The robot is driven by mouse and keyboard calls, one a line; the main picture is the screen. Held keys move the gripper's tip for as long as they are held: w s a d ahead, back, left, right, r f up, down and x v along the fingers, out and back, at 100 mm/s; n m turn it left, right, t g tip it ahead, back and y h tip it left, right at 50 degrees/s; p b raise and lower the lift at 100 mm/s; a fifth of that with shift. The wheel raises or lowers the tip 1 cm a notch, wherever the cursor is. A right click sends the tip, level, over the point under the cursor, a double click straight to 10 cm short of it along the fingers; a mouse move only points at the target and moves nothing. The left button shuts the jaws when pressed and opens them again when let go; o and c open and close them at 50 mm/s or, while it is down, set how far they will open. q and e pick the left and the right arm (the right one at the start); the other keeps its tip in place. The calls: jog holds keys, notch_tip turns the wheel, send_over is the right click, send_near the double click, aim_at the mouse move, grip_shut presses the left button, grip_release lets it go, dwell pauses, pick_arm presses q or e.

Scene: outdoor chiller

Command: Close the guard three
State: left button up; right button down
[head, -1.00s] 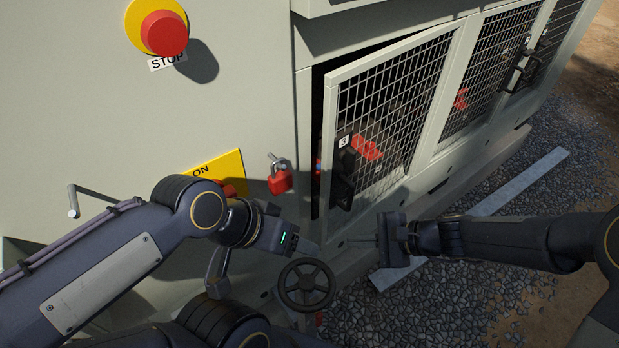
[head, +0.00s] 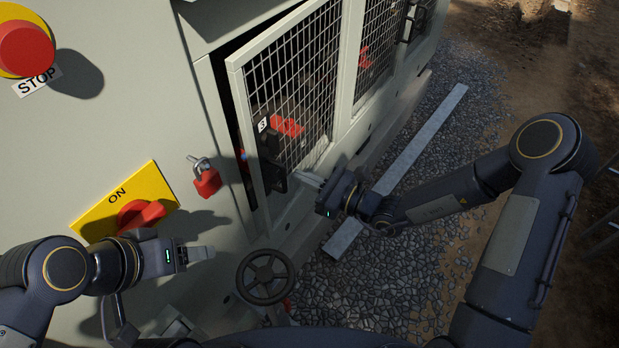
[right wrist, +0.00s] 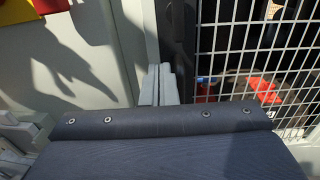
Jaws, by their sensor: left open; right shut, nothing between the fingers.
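The guard (head: 297,90) marked 3 is a pale-framed wire mesh door, standing slightly ajar, with a dark gap along its left edge. A black handle (head: 272,172) sits low on its left side beside the "3" label (head: 263,124). The mesh also shows at the right of the right wrist view (right wrist: 262,62). My right gripper (head: 308,179) is shut and empty, its fingertips just right of the handle in the head view; I cannot tell whether they touch the door. My left gripper (head: 209,253) is open and empty, left of the handwheel and away from the guard.
A red padlock (head: 206,180) hangs on the cabinet left of the guard. A red ON switch (head: 141,214), a STOP button (head: 27,48) and a black handwheel (head: 265,277) are nearby. A metal strip (head: 408,137) lies on the gravel.

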aim_at(259, 159)
jog(key=p+x, duration=0.1)
jog(key=x, duration=0.8)
jog(key=shift+a+r+p, duration=0.1)
jog(key=shift+p, duration=0.3)
pick_arm(q)
notch_tip(259, 159, up, 2)
